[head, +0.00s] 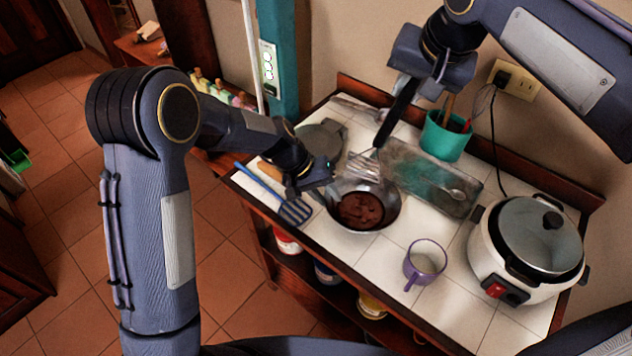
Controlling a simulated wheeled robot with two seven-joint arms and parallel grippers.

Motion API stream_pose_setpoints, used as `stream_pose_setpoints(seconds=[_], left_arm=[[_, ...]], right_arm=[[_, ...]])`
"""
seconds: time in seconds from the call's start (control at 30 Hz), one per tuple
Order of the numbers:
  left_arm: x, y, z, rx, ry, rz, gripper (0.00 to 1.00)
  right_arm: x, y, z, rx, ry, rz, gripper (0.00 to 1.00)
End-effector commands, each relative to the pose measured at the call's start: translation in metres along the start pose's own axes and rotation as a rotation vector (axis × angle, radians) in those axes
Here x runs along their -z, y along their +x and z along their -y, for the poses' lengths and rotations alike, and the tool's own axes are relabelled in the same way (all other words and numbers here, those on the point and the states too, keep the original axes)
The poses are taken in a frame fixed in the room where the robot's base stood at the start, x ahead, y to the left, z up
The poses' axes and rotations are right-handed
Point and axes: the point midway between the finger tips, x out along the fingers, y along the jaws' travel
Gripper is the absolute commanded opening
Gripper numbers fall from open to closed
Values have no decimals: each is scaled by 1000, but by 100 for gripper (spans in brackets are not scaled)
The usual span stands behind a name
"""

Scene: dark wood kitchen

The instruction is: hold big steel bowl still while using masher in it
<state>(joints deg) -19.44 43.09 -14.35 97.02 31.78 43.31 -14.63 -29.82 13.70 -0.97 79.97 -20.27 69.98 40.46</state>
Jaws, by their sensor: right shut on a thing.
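The big steel bowl (392,212) stands on the white tiled counter with a dark brown mass (360,210) inside. My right gripper (408,82) is shut on the black handle of the masher (392,122), high above the counter at the back. The masher slants down to the left, and its wire head (363,164) shows at the bowl's far rim; whether it touches the bowl is unclear. My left gripper (322,188) is at the bowl's left rim, pointing toward it. Its fingers are small and dark, so their opening and any contact are unclear.
A blue slotted spatula (292,210) lies left of the bowl. A worn tray (420,172) with a spoon is behind it, beside a green utensil pot (445,135). A purple mug (425,260) and a white cooker (530,245) stand to the right. A dark round pan (322,138) is behind my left gripper.

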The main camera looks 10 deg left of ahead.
Motion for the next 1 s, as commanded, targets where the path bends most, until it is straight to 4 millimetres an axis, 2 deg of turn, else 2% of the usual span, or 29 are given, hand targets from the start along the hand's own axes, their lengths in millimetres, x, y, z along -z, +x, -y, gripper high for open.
stream_pose_setpoints(seconds=[0.2, 0.47, 0.7, 1.0], left_arm=[[0, 14, 0, 1, 0, 0, 28], [0, 15, 0, 1, 0, -1, 28], [0, 15, 0, 1, 0, -1, 0], [0, 15, 0, 1, 0, -1, 0]], right_arm=[[0, 0, 0, 0, 0, 0, 0], [0, 0, 0, 0, 0, 0, 0], [0, 0, 0, 0, 0, 0, 0], [-1, 3, -2, -1, 0, 3, 0]])
